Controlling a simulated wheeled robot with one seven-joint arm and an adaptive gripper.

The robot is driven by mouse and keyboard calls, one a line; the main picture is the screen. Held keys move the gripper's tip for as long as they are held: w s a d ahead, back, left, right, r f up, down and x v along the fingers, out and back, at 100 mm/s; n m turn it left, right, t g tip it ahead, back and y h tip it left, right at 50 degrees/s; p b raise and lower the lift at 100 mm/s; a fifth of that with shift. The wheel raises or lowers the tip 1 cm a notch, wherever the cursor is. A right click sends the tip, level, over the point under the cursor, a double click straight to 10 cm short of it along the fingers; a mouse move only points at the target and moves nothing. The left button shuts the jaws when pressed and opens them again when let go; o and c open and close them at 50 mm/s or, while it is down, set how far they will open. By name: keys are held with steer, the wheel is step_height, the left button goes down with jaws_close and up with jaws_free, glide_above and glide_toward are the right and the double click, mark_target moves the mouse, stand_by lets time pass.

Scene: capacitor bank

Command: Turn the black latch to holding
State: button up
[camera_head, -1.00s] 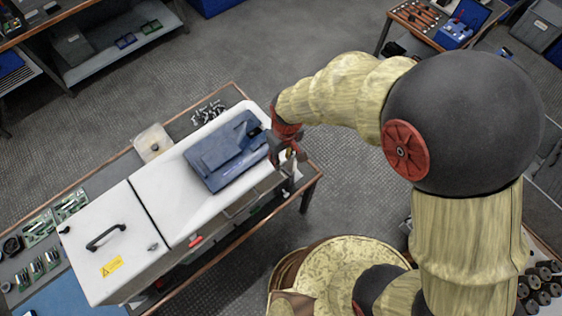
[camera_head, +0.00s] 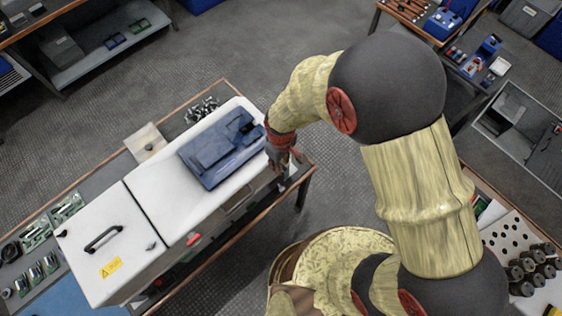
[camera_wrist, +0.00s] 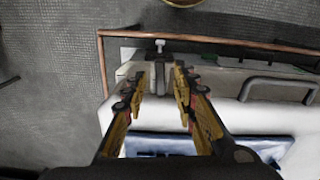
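The white capacitor cabinet (camera_head: 165,205) lies on a workbench, with a blue unit (camera_head: 220,150) on top. My gripper (camera_head: 283,168) is at the cabinet's right end, small and partly blurred in the head view. In the wrist view my gripper (camera_wrist: 160,80) has its two fingers apart with a gap between them. A dark fitting (camera_wrist: 158,62) with a pale pin (camera_wrist: 160,45) shows ahead, in line with that gap. It may be the black latch, but I cannot tell for sure. I see no clear contact between the fingers and it.
A black handle (camera_head: 103,238) and yellow warning label (camera_head: 111,267) are on the cabinet lid. A red part (camera_head: 193,239) is on its front side. A metal bar handle (camera_wrist: 275,85) stands right of the fingers. Open floor (camera_head: 270,60) lies behind the workbench.

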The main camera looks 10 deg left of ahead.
jaws_close()
stand_by(0.6)
